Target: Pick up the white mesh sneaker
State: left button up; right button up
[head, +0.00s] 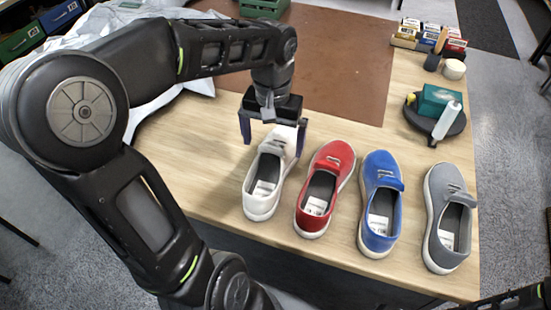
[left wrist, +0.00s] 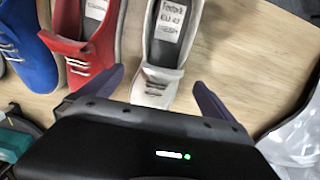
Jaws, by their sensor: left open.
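The white mesh sneaker (head: 258,205) stands at the left end of a row of shoes on the wooden table, its toe pointing away from me and its open heel end toward me. My left gripper (head: 273,148) is open over its toe end, with one finger on each side. In the left wrist view the sneaker (left wrist: 154,93) lies between the open fingers of the left gripper (left wrist: 160,78); its label and laces show, and its toe is hidden behind the gripper body. I cannot tell whether the fingers touch it. My right gripper is not in view.
A red sneaker (head: 340,153) stands close to the right of the white one, then a blue (head: 379,215) and a grey one (head: 449,215). A brown mat (head: 335,60) lies behind. A round dark tray (head: 455,125) with a green box and small boxes (head: 407,33) stand at the right.

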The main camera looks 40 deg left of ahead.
aim_at(273, 167)
pick_arm(q)
jog(key=shift+w+f, duration=0.1)
jog(key=shift+f, duration=1.25)
jog(key=shift+f, duration=0.1)
notch_tip(273, 167, down, 5)
jog(key=shift+f+p, duration=0.1)
jog(key=shift+p, duration=0.65)
jog(key=shift+c, duration=0.6)
jog(key=c, duration=1.5)
